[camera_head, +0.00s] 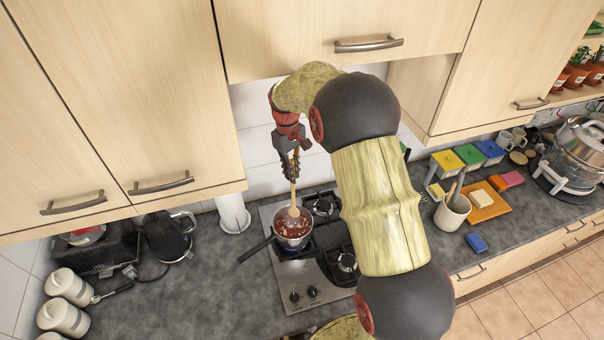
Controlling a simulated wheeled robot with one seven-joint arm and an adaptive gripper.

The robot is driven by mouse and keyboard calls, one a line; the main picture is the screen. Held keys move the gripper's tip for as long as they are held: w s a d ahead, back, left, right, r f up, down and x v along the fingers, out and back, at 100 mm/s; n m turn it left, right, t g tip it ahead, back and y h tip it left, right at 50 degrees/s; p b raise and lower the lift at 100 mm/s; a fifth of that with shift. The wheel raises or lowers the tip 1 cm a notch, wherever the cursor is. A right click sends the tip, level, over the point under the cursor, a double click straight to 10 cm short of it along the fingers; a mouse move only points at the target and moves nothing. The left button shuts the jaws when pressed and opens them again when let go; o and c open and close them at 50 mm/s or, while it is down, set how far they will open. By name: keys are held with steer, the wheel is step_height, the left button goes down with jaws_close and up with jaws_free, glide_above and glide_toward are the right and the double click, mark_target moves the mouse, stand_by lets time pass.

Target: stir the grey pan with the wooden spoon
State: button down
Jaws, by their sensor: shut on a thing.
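The grey pan (299,241) stands on the hob, with its dark handle pointing to the lower left. It holds reddish-brown contents with pale bits. The wooden spoon (293,197) is upright, with its head low in the pan opening. I cannot tell how deep the head sits in the contents. My gripper (291,170) is above the pan, pointing down, and is shut on the upper part of the spoon's handle. The fingers partly hide the handle.
The hob (322,280) has other burners, partly behind my arm. Wall cupboards (340,30) hang close above. A white cylinder (232,212) and a dark kettle (168,236) stand left of the pan. A beige crock (452,212) stands to the right.

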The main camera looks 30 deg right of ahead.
steer(key=shift+w+a+f+b, duration=0.1)
steer(key=shift+f+b, duration=1.05)
steer(key=shift+f, duration=0.9)
steer(key=shift+w+a+f+b, duration=0.15)
steer(key=shift+f+b, duration=0.95)
steer(key=shift+f, duration=0.9)
steer(key=shift+w+d+f+b, duration=0.1)
steer(key=shift+f+b, duration=1.05)
steer(key=shift+f, duration=0.9)
